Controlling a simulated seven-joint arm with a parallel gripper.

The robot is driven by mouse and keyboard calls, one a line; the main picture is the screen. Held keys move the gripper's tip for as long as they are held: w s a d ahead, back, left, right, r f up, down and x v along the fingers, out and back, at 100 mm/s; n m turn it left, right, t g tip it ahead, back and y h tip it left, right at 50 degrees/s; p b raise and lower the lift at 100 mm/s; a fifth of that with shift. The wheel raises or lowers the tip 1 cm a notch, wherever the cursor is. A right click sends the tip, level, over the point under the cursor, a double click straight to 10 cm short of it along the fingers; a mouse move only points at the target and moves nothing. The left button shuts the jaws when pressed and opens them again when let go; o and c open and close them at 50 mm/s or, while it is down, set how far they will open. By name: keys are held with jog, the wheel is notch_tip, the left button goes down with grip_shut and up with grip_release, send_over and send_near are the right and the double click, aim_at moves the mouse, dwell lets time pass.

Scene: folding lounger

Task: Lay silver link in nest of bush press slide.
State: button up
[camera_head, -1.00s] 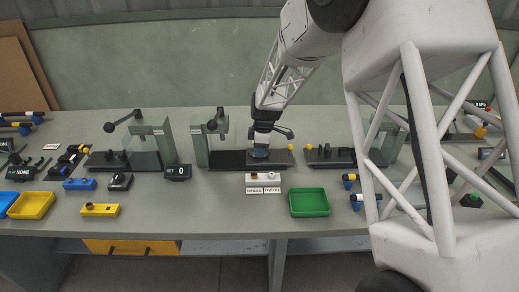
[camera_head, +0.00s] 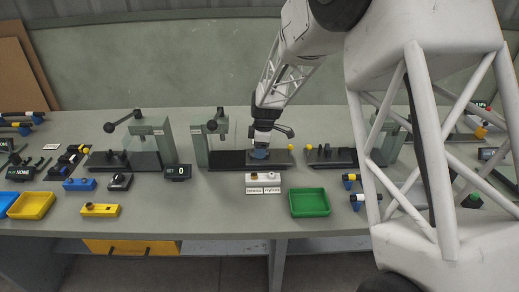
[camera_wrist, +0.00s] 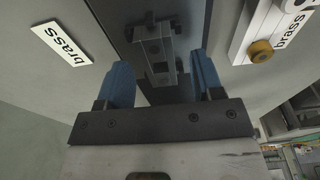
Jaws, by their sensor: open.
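My gripper (camera_head: 260,153) is low over the dark slide of the bush press (camera_head: 228,160), close to its right half. In the wrist view my gripper (camera_wrist: 165,80) has its two blue fingers spread apart. Between and beyond them is a grey block-like piece (camera_wrist: 160,48) with a dark square opening, on the dark slide. I cannot tell whether this piece is the silver link, the nest, or both together. No contact between fingers and piece is clear. In the head view the fingers hide this spot.
The upright press frame (camera_head: 200,145) stands just left of my gripper, and a lever with a dark handle (camera_head: 285,131) is behind it. A white block with labels (camera_head: 263,179) and a green tray (camera_head: 310,203) lie in front. A "brass" label (camera_wrist: 60,42) shows in the wrist view.

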jog(key=r, duration=0.6)
jog(key=shift+d+r, duration=0.25)
jog(key=shift+d, duration=0.15)
jog(key=shift+r, duration=0.3)
jog(key=shift+s+d+r, duration=0.15)
jog(key=shift+r, duration=0.05)
jog(key=s+d+r+m, duration=0.3)
jog(key=s+r, duration=0.2)
jog(key=s, duration=0.2)
jog(key=s+d+r+m+t, duration=0.1)
jog(key=s+d+r+m, duration=0.25)
jog(key=s, duration=0.35)
jog(key=s+d+r+m, duration=0.3)
jog(key=s+r, duration=0.3)
jog(key=s, duration=0.2)
jog(key=s+d+m, duration=0.2)
jog(key=s+m, duration=0.2)
jog(key=s, duration=0.7)
jog(key=s+d+m+t+h, duration=0.1)
jog(key=s+d+m, duration=0.2)
jog(key=s, duration=0.8)
jog(key=shift+s+d+m+t, duration=0.3)
jog(key=shift+s+m, duration=0.05)
jog(key=shift+m, duration=0.5)
